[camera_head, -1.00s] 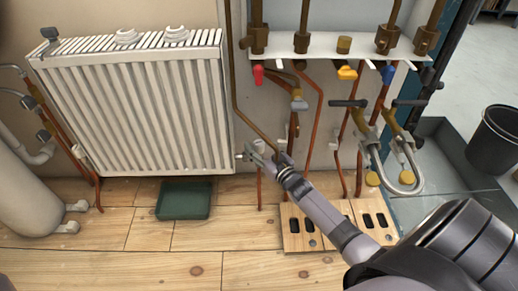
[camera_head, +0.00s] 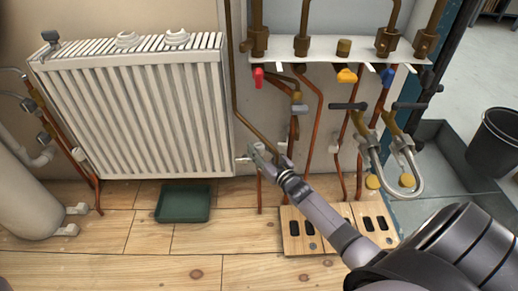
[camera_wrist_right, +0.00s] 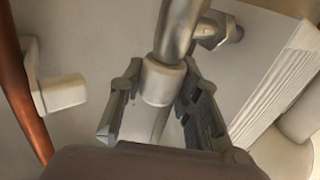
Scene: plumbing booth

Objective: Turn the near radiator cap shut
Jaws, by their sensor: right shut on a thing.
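The white ribbed radiator (camera_head: 140,115) hangs on the wall at the left of the head view. My right gripper (camera_head: 260,151) is at its lower right corner, by the valve fitting there. In the right wrist view a short pale cap (camera_wrist_right: 162,82) sits on the end of a metal valve body (camera_wrist_right: 180,28). My right gripper (camera_wrist_right: 160,92) is shut on this cap, a finger on either side. In the head view the gripper mostly hides the cap. My left gripper is not in view.
A green tray (camera_head: 183,203) lies on the wooden floor under the radiator. A copper pipe (camera_wrist_right: 22,95) and a white wall bracket (camera_wrist_right: 58,92) are left of the gripper in the wrist view. A slotted wooden board (camera_head: 340,248) and a black bucket (camera_head: 495,140) are to the right.

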